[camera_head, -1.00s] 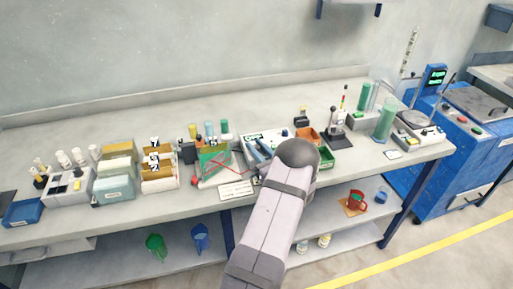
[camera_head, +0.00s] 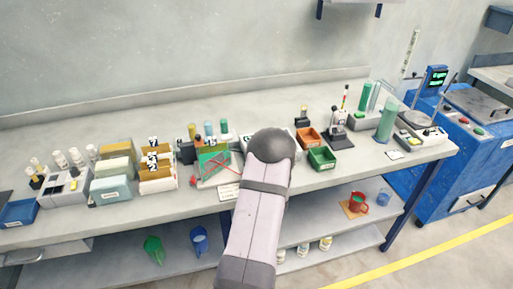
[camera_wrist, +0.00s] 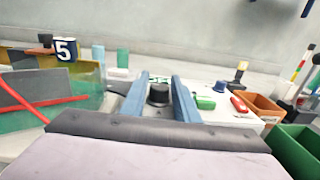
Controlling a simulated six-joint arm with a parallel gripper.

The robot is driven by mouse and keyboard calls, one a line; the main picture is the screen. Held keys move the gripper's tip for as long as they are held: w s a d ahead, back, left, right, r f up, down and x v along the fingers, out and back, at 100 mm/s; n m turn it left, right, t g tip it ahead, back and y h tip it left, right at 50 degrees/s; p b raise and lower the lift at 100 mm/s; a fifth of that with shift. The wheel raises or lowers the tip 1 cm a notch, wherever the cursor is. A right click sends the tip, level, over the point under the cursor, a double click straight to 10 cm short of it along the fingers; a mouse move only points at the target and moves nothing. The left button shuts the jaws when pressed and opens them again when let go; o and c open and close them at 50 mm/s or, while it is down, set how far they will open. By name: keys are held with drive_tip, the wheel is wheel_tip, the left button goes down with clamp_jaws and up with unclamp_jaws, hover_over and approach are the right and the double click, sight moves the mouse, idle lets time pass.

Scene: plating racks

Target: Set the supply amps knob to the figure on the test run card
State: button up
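In the wrist view, a black round knob (camera_wrist: 159,95) stands between the two blue fingers of my gripper (camera_wrist: 160,88). The fingers are apart, one on each side of it, and I see no clear contact. The knob appears to be on a pale unit (camera_wrist: 238,117) with a small green display (camera_wrist: 160,79), most likely the supply; its figures are too small to read. My arm hides most of this unit and my gripper in the head view. A white card (camera_head: 230,191) with unreadable print lies at the bench's front edge; I cannot tell whether it is the test run card.
A green bin (camera_head: 321,158) and an orange bin (camera_head: 308,139) stand right of my arm. The pale unit also carries a blue knob (camera_wrist: 219,87) and red switch (camera_wrist: 239,104).

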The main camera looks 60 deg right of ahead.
idle(0.3)
drive_tip(key=shift+s+a+f, duration=0.1)
drive_tip(key=shift+s+a, duration=0.3)
drive_tip(key=shift+b+v, duration=1.2)
drive_tip(key=shift+v, duration=1.9)
drive_tip(key=shift+w+d+r+n+t+y, duration=0.25)
drive_tip(key=shift+d+r+n+t+y, duration=0.35)
drive_tip(key=shift+t, duration=0.3)
drive_tip(key=shift+d+n+t+y+b, duration=0.35)
drive_tip(key=shift+d+n+t+y, duration=0.25)
drive_tip(key=shift+t+y, duration=0.15)
drive_tip(key=shift+s+d+f+n+t+y, duration=0.1)
drive_tip(key=shift+s+d+n+t+y, duration=0.1)
drive_tip(key=shift+n+t+y, duration=0.3)
drive_tip(key=shift+s+d+f+n+t+y, duration=0.15)
drive_tip(key=shift+s+n+t+y, duration=0.1)
drive_tip(key=shift+n+y, duration=0.25)
drive_tip(key=shift+s+f+n+y+b, duration=0.15)
drive_tip(key=shift+s+f+n+y, duration=0.25)
drive_tip(key=shift+y, duration=0.4)
drive_tip(key=shift+s+f+n+y+b, duration=0.15)
drive_tip(key=shift+s+n+y, duration=0.3)
drive_tip(key=shift+y, duration=0.3)
drive_tip(key=shift+p+x, duration=1.1)
drive_tip(key=shift+x, duration=2.6)
